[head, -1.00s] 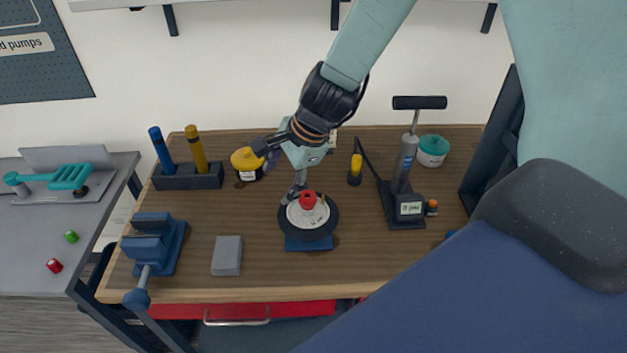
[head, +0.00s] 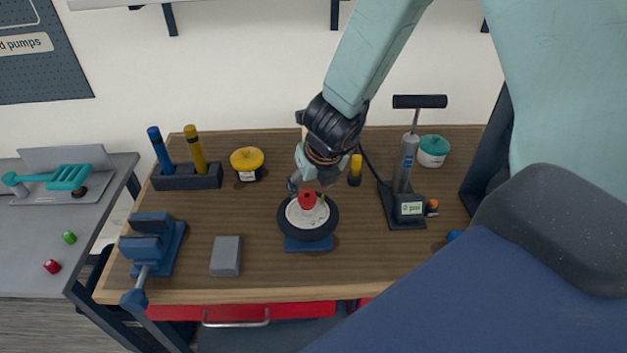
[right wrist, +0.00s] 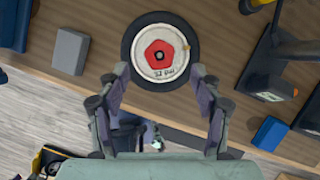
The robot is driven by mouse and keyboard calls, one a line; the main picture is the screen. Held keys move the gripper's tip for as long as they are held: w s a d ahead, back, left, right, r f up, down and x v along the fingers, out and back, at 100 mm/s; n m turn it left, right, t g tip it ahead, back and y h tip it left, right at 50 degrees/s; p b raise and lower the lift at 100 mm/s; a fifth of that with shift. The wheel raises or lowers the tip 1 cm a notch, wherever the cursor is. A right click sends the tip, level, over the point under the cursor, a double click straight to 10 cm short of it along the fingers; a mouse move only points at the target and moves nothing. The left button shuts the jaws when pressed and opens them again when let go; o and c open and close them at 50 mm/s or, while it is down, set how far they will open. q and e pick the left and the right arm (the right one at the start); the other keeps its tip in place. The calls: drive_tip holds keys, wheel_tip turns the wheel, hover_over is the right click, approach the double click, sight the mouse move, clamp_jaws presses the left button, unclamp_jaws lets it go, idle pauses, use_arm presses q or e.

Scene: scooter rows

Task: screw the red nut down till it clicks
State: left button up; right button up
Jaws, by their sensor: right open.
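The red nut (head: 307,197) sits at the middle of a small wheel (head: 308,233) with a black tyre and a pale hub, on a blue stand (head: 309,245). In the right wrist view the nut (right wrist: 160,57) looks five-sided, with a dark round centre. My right gripper (head: 308,184) is just above and behind the wheel. In the right wrist view its open fingers (right wrist: 158,72) lie to either side of the nut's line, apart from it, with nothing between them. How far the fingertips are above the nut is hard to tell. My left gripper is out of view.
A grey block (head: 226,256) and a blue vise (head: 154,244) stand left of the wheel. A yellow-lidded pot (head: 247,160) is behind left. A pump (head: 406,180) with a gauge and a yellow-topped bottle (head: 355,170) stand right. The wood in front is clear.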

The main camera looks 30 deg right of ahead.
sight(307, 197)
drive_tip(key=b+x, duration=0.1)
drive_tip(key=x, duration=0.4)
drive_tip(key=shift+f, duration=0.25)
drive_tip(key=shift+r, duration=0.1)
